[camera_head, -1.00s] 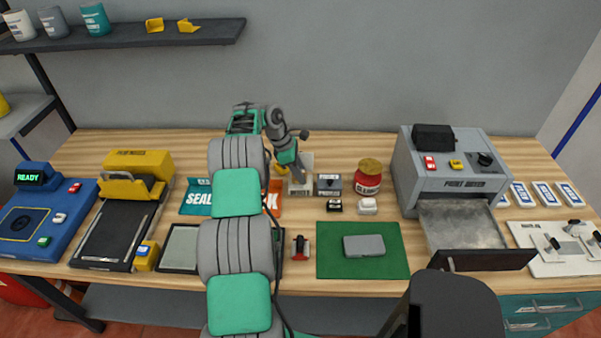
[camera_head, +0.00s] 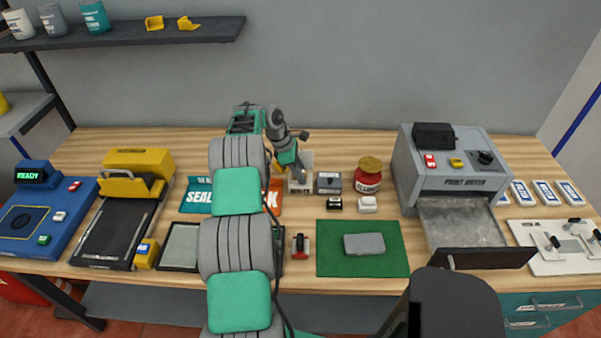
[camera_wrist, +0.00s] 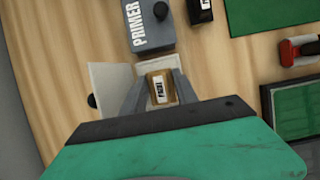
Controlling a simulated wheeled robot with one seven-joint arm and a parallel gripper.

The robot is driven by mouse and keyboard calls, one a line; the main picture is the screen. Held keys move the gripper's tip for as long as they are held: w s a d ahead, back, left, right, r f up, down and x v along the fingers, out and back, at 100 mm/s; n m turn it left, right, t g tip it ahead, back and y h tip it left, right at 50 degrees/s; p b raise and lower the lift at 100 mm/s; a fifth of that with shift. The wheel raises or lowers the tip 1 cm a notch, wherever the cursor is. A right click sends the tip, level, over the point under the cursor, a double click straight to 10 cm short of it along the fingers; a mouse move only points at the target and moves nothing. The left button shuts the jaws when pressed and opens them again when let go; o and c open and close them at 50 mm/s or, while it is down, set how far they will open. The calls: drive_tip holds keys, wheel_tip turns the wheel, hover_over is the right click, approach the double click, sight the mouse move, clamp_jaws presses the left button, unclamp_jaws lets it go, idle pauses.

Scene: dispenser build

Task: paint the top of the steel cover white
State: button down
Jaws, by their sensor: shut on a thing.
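The steel cover (camera_head: 364,244) is a flat grey block with rounded corners. It lies on the green mat (camera_head: 340,268) at the front centre in the head view. My gripper (camera_head: 298,174) is at the small pale box (camera_head: 300,188) at the back of the bench, left of the primer box (camera_head: 330,183). In the wrist view my gripper (camera_wrist: 159,92) is shut on a small tan block with a white label (camera_wrist: 159,87); its text is too small to read. The pale box's raised flap (camera_wrist: 112,88) stands to the left. The primer box (camera_wrist: 148,25) is just beyond.
A red jar (camera_head: 368,178) and two small blocks, black (camera_head: 335,204) and white (camera_head: 367,205), stand near the primer box. A red-handled tool (camera_head: 300,246) lies left of the mat. The paint dryer (camera_head: 453,170) stands right with its tray (camera_head: 462,222) out.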

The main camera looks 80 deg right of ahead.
idle(0.3)
wheel_tip(320, 180, up, 5)
drive_tip(key=p, duration=0.6)
drive_tip(key=shift+f, duration=0.1)
drive_tip(key=shift+r+p, duration=0.4)
drive_tip(key=shift+r, duration=0.65)
